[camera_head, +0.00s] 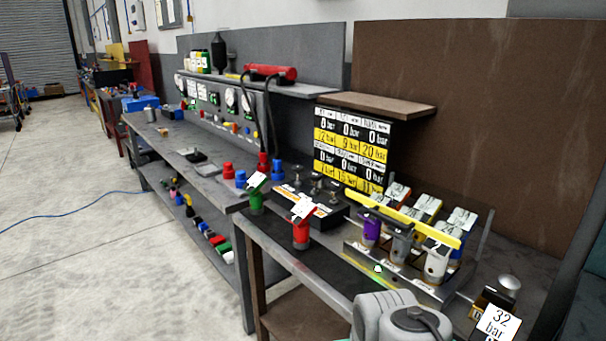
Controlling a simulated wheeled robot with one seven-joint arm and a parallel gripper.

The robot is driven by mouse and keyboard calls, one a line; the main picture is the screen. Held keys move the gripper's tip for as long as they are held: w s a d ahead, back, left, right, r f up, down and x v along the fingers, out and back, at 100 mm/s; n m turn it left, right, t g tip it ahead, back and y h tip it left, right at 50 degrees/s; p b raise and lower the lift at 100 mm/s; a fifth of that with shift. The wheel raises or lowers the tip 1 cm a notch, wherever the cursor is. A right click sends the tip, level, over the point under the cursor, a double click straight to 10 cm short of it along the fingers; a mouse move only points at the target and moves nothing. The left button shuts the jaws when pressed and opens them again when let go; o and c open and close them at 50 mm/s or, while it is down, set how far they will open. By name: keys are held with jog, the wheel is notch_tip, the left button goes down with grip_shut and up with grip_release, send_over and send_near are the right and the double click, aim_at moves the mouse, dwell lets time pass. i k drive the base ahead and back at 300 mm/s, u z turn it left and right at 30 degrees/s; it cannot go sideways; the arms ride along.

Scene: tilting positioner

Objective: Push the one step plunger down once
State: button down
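A silver domed knob (509,283) stands on a small dark block at the lower right, with a tag (498,321) reading "32 bar" in front of it. It looks like a plunger, but I cannot tell for sure that it is the one step plunger. A grey rounded link of my arm (385,316) shows at the bottom, left of this knob. My gripper's fingers are not in view, so their distance from the knob is hidden.
A metal rack (390,266) with a yellow bar (400,215) holds several coloured cylinders beside the knob. A red tagged canister (301,233) and a green one (257,203) stand further left. A pressure board (352,148) stands behind. Open floor (110,240) lies left.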

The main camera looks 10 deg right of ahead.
aim_at(297, 169)
jog(key=u, duration=0.8)
jog(key=i, duration=2.7)
jog(key=z, duration=0.6)
